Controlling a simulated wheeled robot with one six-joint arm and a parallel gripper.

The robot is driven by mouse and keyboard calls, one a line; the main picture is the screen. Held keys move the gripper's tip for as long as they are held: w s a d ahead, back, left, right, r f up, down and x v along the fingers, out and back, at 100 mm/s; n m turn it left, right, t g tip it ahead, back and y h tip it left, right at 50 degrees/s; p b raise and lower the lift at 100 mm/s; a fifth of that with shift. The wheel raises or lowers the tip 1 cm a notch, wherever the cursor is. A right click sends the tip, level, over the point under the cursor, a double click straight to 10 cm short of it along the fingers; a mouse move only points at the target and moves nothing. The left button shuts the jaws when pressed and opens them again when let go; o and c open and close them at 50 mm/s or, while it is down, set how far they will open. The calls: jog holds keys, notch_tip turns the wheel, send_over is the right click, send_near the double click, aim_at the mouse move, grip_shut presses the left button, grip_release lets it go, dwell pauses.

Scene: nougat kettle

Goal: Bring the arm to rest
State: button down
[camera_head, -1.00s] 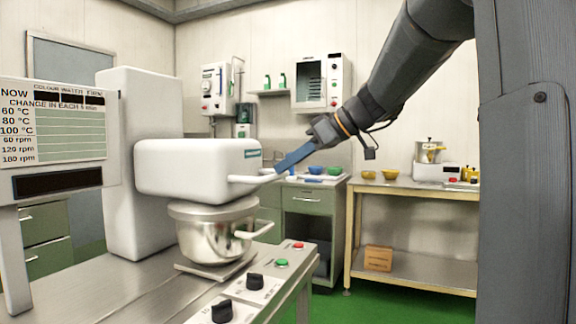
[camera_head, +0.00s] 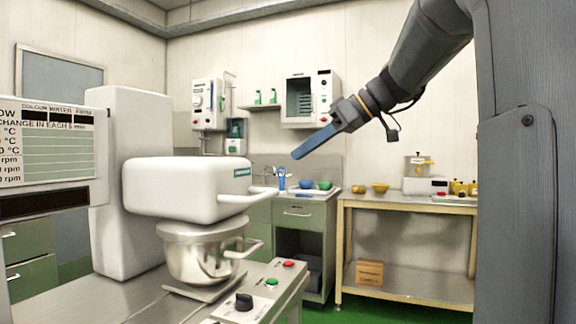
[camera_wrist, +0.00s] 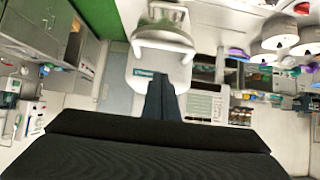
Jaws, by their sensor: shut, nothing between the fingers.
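My gripper (camera_head: 299,154) is in the air at the end of my raised arm, right of the white mixer head (camera_head: 188,183) and apart from its handle. Its blue fingers are together with nothing between them. The fingers also show in the wrist view (camera_wrist: 160,95), pointing toward the white machine (camera_wrist: 160,68). A steel kettle (camera_head: 197,257) with a side handle sits under the mixer head on the bench.
A control panel with a black knob (camera_head: 244,301), a green button (camera_head: 271,282) and a red button is on the bench front. A side table (camera_head: 410,203) with yellow bowls stands at the back right. Green cabinets and a wall cabinet (camera_head: 310,99) are behind. Green floor lies between.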

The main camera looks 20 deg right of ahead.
jog(key=s+a+f+m+g+h+p, duration=0.1)
jog(key=s+a+f+m+g, duration=0.1)
jog(key=f, duration=0.6)
jog(key=s+a+f+m+g+h+p, duration=0.2)
jog(key=s+f, duration=0.1)
jog(key=f, duration=0.4)
jog(key=s+a+f+m+g+h+p, duration=0.1)
jog(key=s+a+f+m, duration=0.15)
jog(key=f, duration=0.55)
jog(key=s+a+f+m+g+h+p, duration=0.2)
jog(key=s+a+f+g+h+p, duration=0.1)
jog(key=s+f, duration=1.1)
jog(key=shift+s+a+f+h+p, duration=0.4)
jog(key=shift+s+a+h+p, duration=0.15)
jog(key=shift+s+a, duration=0.2)
